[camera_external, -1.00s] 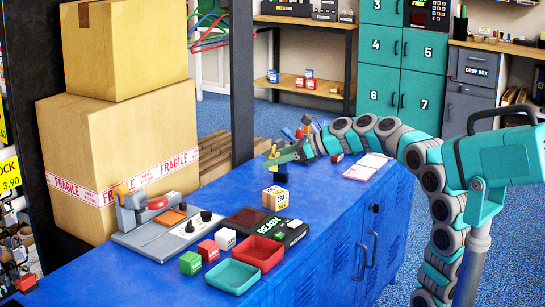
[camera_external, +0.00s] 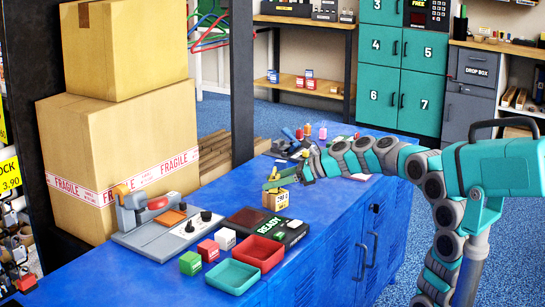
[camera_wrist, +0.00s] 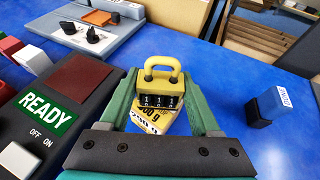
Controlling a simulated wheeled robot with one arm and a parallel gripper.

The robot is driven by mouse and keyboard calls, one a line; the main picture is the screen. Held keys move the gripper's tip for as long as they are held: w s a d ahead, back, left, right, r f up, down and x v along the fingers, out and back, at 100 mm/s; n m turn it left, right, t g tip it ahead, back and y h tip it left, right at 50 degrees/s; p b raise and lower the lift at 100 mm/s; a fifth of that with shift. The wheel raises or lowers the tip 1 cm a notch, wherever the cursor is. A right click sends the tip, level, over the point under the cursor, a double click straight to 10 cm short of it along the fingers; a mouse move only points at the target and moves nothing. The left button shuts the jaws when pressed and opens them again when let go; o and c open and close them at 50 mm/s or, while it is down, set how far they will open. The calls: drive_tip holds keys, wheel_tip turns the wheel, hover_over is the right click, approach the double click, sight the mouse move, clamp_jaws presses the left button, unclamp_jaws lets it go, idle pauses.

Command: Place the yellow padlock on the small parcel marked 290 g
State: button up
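My gripper (camera_external: 279,182) is right over the small parcel (camera_external: 275,201) on the blue cabinet top. In the wrist view its fingers (camera_wrist: 160,92) are shut on the yellow padlock (camera_wrist: 161,77), one at each side of the body. The padlock is upright, with its shackle up and black number dials facing the camera. The parcel (camera_wrist: 150,121) shows below and behind the padlock, with black print on its yellowish face, partly hidden by the padlock and fingers. I cannot tell whether the padlock touches the parcel's top.
A black device with a green READY panel (camera_wrist: 46,113) lies left of the gripper in the wrist view. A blue and black block (camera_wrist: 268,105) stands to the right. Red (camera_external: 258,253) and green (camera_external: 232,276) trays lie at the front. Blue surface around the parcel is partly clear.

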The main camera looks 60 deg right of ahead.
drive_tip(key=o, duration=0.4)
drive_tip(key=shift+r, duration=0.2)
drive_tip(key=p+v, duration=0.2)
drive_tip(key=v, duration=1)
